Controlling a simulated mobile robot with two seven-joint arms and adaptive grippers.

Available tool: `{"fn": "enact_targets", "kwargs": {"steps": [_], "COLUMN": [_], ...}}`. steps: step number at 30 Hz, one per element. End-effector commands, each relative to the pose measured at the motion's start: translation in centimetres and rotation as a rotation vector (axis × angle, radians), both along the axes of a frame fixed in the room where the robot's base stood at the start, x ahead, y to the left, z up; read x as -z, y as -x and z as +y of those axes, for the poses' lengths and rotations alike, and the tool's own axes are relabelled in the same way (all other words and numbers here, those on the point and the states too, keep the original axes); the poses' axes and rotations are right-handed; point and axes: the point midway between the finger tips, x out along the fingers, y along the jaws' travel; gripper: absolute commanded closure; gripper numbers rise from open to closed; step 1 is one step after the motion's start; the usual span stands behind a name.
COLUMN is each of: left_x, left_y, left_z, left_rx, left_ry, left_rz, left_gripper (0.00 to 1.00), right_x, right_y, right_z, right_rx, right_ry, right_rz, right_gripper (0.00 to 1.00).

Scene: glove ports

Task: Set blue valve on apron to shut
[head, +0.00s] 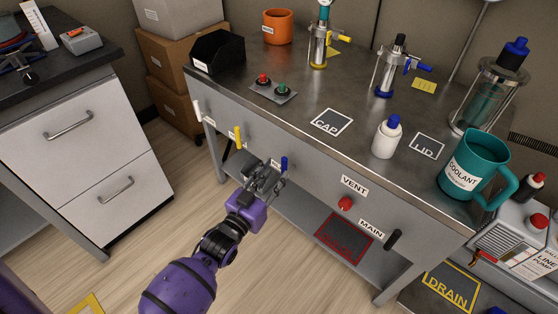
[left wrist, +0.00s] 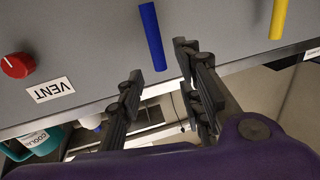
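The blue valve handle (head: 284,164) is a short bar on the grey apron at the bench front, and it stands about upright in the head view. In the left wrist view the blue handle (left wrist: 152,36) hangs down toward the gap between my fingertips. My left gripper (head: 271,176) is just left of the handle in the head view. Its fingers (left wrist: 158,62) are spread apart with nothing held between them. I cannot tell whether a finger touches the handle. My right gripper is not in view.
A yellow handle (head: 238,136) and a white handle (head: 197,110) are left on the apron. A red VENT knob (head: 345,203) and black MAIN handle (head: 393,240) are right. A teal coolant jug (head: 470,170) stands near the bench edge. Wooden floor (head: 160,235) lies open at left.

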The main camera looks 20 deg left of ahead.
Motion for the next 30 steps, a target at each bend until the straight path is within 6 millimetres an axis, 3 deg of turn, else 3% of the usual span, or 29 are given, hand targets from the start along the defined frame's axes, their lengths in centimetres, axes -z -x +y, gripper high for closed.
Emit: {"fn": "enact_targets", "kwargs": {"steps": [4, 10, 22, 30], "left_x": [0.1, 0.1, 0.1, 0.1], "left_y": [-2.6, -5.2, -6.2, -6.2], "left_z": [-0.4, -0.8, -1.0, -1.0], "left_rx": [0.0, 0.0, 0.0, 0.0], "left_ry": [-0.001, -0.001, -0.002, -0.002], "left_rz": [0.001, 0.002, 0.004, 0.004], "left_gripper": [0.67, 0.67, 0.67, 1.0], "right_x": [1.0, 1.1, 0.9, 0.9], "right_y": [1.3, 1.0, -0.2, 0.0], "right_z": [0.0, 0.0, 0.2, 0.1], "right_rx": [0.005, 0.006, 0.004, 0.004], "right_ry": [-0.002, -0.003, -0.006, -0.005], "right_rz": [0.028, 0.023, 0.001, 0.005], "right_gripper": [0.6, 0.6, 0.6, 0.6]}}
